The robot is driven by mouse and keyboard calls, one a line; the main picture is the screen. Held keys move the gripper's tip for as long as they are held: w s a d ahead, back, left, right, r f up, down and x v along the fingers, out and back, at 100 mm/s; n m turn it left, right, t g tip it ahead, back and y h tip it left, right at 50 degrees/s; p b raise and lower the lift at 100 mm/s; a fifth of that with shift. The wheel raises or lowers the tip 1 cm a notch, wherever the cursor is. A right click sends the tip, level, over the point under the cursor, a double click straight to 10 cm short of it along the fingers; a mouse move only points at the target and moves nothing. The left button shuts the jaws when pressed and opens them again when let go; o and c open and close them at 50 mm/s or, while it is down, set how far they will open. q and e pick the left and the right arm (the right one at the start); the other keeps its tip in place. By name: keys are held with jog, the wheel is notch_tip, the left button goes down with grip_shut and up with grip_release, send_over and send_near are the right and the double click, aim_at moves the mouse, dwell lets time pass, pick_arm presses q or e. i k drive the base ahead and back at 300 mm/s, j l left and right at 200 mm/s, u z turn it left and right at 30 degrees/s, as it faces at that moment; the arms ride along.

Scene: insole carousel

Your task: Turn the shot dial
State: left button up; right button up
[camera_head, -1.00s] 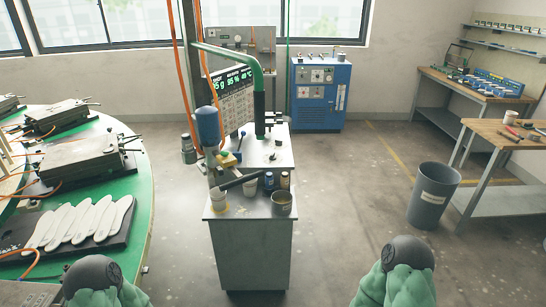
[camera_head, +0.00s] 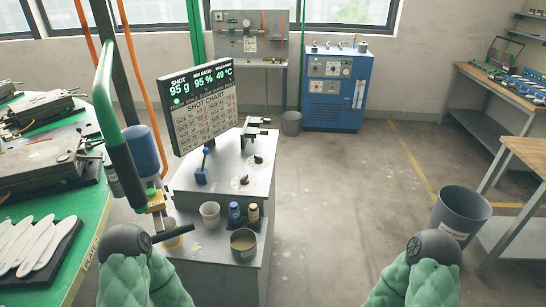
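Two small black dials stand on the grey cabinet's (camera_head: 222,190) sloping top: a nearer dial (camera_head: 244,180) on a pale round scale and a farther dial (camera_head: 258,158). Their labels are too small to read, so I cannot tell which is the shot dial. Above them at the left, the display (camera_head: 202,98) reads SHOT 95 g, MIX RATIO 95 % and 49 °C, over a shot chart. A blue-knobbed lever (camera_head: 203,168) stands left of the dials. Only my green-sleeved arm parts show at the bottom edge; both grippers are out of view.
On the lower shelf are a pale cup (camera_head: 210,214), small bottles (camera_head: 235,212) and a tin (camera_head: 243,244). A green-handled pouring arm (camera_head: 112,130) hangs left of the cabinet, beside the green carousel (camera_head: 92,240). A grey bin (camera_head: 459,214) stands right; floor between is clear.

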aim_at(244, 181)
jog(key=i+l, duration=0.3)
jog(key=i+l+u, duration=0.15)
jog(key=i+l, duration=0.15)
jog(key=l, duration=0.15)
jog(key=i+l, duration=0.25)
jog(key=l, duration=0.15)
jog(key=i+l+u, duration=0.15)
jog(key=i+l, duration=0.15)
jog(key=l, duration=0.15)
jog(key=i+l, duration=0.25)
jog(key=l, duration=0.15)
jog(key=u, duration=0.05)
